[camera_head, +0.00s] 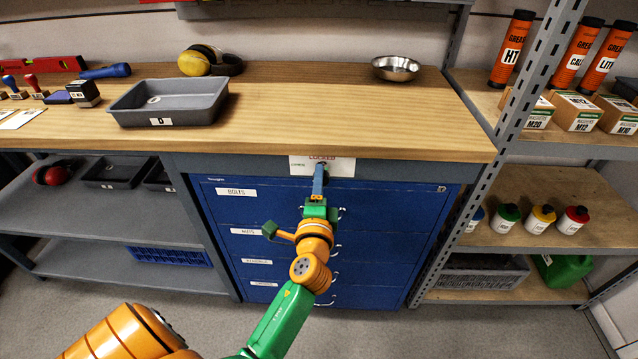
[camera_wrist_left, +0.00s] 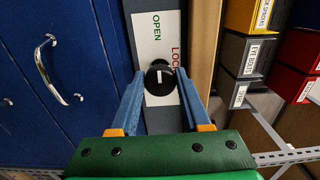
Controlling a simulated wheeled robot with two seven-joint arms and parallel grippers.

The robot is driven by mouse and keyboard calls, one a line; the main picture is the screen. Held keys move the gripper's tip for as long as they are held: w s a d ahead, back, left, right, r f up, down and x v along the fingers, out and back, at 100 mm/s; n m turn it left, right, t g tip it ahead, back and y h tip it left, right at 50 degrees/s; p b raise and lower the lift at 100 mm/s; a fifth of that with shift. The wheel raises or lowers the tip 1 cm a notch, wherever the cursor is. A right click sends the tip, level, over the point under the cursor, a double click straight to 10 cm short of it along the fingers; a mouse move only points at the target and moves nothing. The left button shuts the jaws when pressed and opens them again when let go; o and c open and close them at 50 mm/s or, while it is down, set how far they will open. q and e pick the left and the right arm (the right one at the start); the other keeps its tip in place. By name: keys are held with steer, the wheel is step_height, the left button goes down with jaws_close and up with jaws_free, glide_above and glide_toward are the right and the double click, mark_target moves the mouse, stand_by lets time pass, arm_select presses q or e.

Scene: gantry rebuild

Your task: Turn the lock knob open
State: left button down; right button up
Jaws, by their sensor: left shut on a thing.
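The lock knob (camera_wrist_left: 160,78) is round and black with a white mark, on a white label plate (camera_wrist_left: 152,38) reading OPEN and, partly hidden, LOCKED. In the left wrist view the mark stands upright, along the plate, with OPEN above it and LOCKED to the right. My left gripper (camera_wrist_left: 161,76) has its two blue fingers on either side of the knob, shut on it. In the head view the gripper (camera_head: 320,170) reaches the plate (camera_head: 342,167) under the worktop edge and mostly covers the knob. My right gripper is not in view.
Below the plate is a blue drawer cabinet (camera_head: 390,215) with metal handles. The wooden worktop (camera_head: 330,120) overhangs it. A grey tray (camera_head: 128,112), a metal bowl (camera_head: 396,68) and yellow ear defenders (camera_head: 194,63) stand on top. A shelf upright (camera_head: 505,130) stands at the right.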

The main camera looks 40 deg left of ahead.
arm_select(q)
steer(key=shift+c, duration=2)
jaws_free()
steer(key=b+v, duration=0.1)
steer(key=v, duration=0.6)
steer(key=shift+d+f, duration=0.1)
